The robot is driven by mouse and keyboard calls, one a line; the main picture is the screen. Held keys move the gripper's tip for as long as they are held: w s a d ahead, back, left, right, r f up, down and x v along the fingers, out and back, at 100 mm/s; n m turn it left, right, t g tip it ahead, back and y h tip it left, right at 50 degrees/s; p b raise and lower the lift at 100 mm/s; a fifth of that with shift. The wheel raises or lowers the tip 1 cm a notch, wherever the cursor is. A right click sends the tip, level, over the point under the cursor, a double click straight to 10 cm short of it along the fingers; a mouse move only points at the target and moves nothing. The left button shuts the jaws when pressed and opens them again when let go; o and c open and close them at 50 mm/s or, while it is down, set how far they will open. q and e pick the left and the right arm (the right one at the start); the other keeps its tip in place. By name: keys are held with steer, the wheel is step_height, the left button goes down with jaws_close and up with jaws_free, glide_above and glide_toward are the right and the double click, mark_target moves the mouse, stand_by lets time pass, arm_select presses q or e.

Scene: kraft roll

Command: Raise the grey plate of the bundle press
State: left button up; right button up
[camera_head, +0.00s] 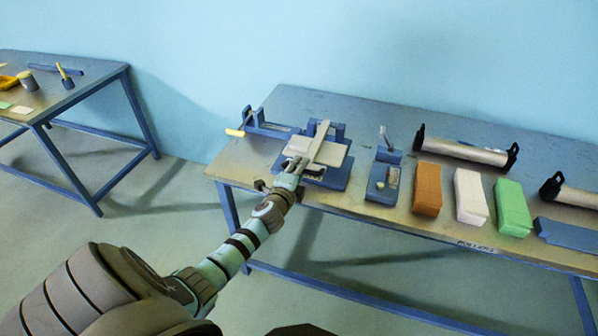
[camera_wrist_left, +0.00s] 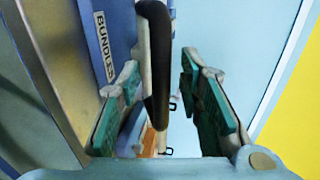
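The bundle press (camera_head: 338,180) stands on the workbench, with a blue base and a grey plate (camera_head: 333,153) that looks level above it. A pale bar (camera_head: 320,138) runs across the plate toward me. My left gripper (camera_head: 298,163) is at the press's near side, by the end of this bar. In the left wrist view, its green-padded fingers (camera_wrist_left: 160,72) are open on either side of a dark, rounded handle (camera_wrist_left: 155,45). A gap shows on the right; I cannot tell whether the left finger touches. The gripper partly hides the press's front. My right gripper is not in view.
Right of the press are a small blue device (camera_head: 382,182), orange (camera_head: 428,188), white (camera_head: 470,196) and green (camera_head: 512,207) blocks, and a roll holder (camera_head: 463,152). Another table (camera_head: 75,92) stands far left.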

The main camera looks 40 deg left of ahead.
arm_select(q)
steer(key=shift+c, duration=0.3)
jaws_close()
steer(key=shift+a, duration=0.1)
